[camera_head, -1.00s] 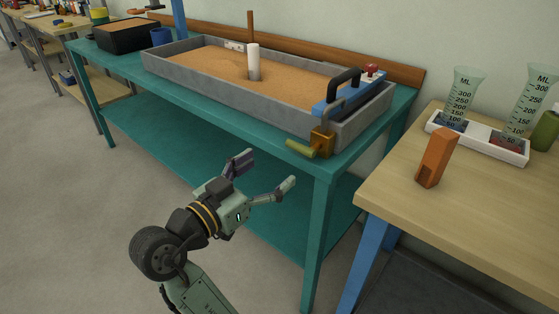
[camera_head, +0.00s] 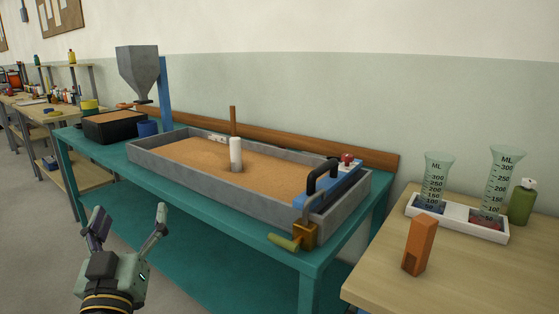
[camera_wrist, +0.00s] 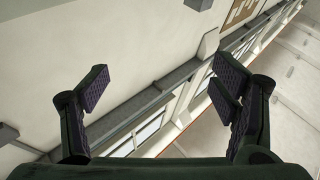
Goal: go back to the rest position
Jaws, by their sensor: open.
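My gripper (camera_head: 128,228) is at the lower left of the head view, in front of the teal table (camera_head: 190,211). Its two fingers point up and are spread apart with nothing between them. In the wrist view my gripper (camera_wrist: 163,92) also shows open and empty, with dark ridged pads on both sides and the room's wall and windows beyond. It touches nothing that I can see.
A grey sand tray (camera_head: 240,196) with a white post (camera_head: 236,154) stands on the teal table. A wooden table (camera_head: 460,275) at right holds an orange block (camera_head: 418,246) and two measuring cylinders. Floor at left is clear.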

